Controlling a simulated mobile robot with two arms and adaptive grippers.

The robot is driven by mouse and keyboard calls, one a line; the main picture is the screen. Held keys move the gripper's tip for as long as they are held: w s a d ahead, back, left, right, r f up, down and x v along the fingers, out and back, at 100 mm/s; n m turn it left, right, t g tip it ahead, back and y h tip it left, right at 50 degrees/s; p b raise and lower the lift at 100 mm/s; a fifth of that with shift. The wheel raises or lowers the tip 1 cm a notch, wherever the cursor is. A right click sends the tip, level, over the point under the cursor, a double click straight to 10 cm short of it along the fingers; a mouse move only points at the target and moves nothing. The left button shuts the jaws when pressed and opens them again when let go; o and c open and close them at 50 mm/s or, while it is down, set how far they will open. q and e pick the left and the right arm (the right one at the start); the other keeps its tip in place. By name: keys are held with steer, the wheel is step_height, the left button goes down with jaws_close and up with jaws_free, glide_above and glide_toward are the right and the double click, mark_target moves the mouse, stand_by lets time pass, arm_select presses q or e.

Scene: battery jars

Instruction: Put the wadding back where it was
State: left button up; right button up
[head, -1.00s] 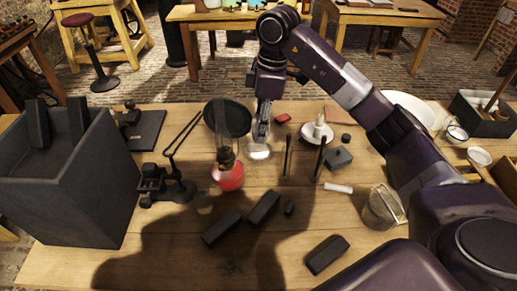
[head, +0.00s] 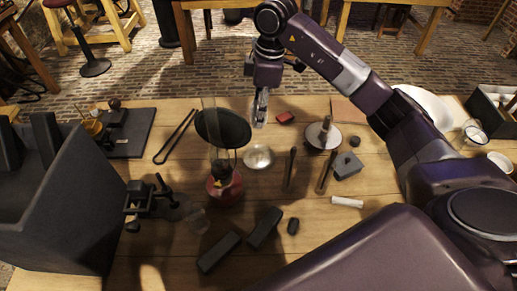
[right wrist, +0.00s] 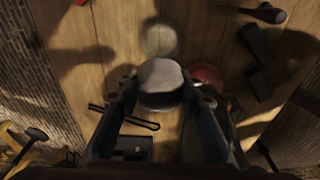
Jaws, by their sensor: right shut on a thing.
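My right gripper (head: 260,112) is above the far side of the table, behind a small round glass dish (head: 258,157) in the head view. In the right wrist view its fingers (right wrist: 160,98) are shut on a pale, rounded lump (right wrist: 160,74), which looks like the wadding. The lump is held clear of the table, and its underside is hidden. The dish also shows in the right wrist view (right wrist: 158,37), apart from the lump. My left gripper is not in view.
A red-based glass lamp (head: 226,190) stands left of the dish, before a round black disc (head: 230,128). Two upright dark rods (head: 290,170) stand at right, near a white plate (head: 313,139). Black blocks (head: 218,251) lie in front; a large dark box (head: 70,210) is at left.

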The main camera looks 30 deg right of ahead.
step_height(320, 180, down, 7)
steer(key=p, duration=0.1)
glide_above(257, 158)
steer(key=f, duration=0.5)
steer(key=shift+s+d+p, duration=0.1)
steer(key=shift+d+p, duration=0.15)
steer(key=shift+p, duration=0.05)
steer(key=shift+s+f, duration=0.1)
steer(key=shift+f, duration=0.45)
step_height(257, 158, down, 3)
steer(key=shift+f+p, duration=0.2)
steer(key=shift+p, duration=0.1)
steer(key=shift+f, duration=0.15)
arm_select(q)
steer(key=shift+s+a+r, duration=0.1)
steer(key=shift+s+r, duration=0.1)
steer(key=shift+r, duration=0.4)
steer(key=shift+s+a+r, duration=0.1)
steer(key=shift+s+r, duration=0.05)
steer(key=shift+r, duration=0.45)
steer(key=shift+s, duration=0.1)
